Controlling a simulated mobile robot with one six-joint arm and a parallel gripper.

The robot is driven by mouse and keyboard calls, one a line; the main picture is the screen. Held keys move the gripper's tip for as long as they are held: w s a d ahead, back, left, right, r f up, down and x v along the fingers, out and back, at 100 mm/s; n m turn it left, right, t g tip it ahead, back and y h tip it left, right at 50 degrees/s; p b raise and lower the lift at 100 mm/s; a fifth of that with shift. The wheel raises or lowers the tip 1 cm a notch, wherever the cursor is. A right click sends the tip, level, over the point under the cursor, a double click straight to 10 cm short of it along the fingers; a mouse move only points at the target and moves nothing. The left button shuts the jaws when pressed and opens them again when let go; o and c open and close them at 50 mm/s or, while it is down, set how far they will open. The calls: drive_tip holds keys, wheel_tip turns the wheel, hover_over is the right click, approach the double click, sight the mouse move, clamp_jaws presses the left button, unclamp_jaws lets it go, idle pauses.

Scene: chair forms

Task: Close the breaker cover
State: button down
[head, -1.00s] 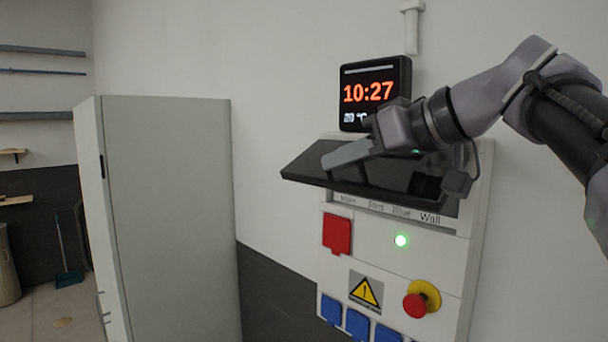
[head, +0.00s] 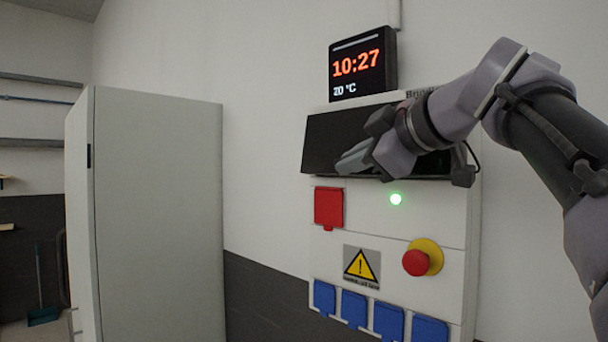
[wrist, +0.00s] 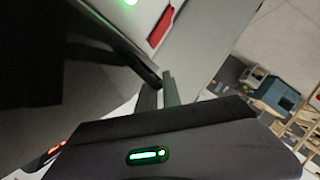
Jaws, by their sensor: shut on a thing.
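The black breaker cover (head: 322,142) hangs down across the top of the white breaker panel (head: 440,215), nearly flat to its face. It hides the row of labels and breakers. From this angle I cannot tell if a small gap is left at its lower edge. My gripper (head: 352,160) is in front of the cover near its lower middle, shut on the cover. In the wrist view the dark cover (wrist: 95,75) fills the left side and its edge runs to the fingers of my gripper (wrist: 160,93).
Below the cover are a red socket flap (head: 328,207), a green light (head: 395,198), a red emergency button (head: 416,262) and several blue sockets (head: 388,320). A clock (head: 362,65) sits above the panel. A tall grey cabinet (head: 155,210) stands to the left.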

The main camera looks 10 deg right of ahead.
drive_tip(key=shift+w+d+f+n+t+b, duration=0.5)
drive_tip(key=shift+w+d+f+n+b, duration=0.25)
drive_tip(key=shift+b, duration=0.5)
drive_tip(key=shift+s+d+r, duration=0.1)
drive_tip(key=shift+r, duration=0.05)
drive_tip(key=c, duration=1.8)
unclamp_jaws()
drive_tip(key=shift+d, duration=0.1)
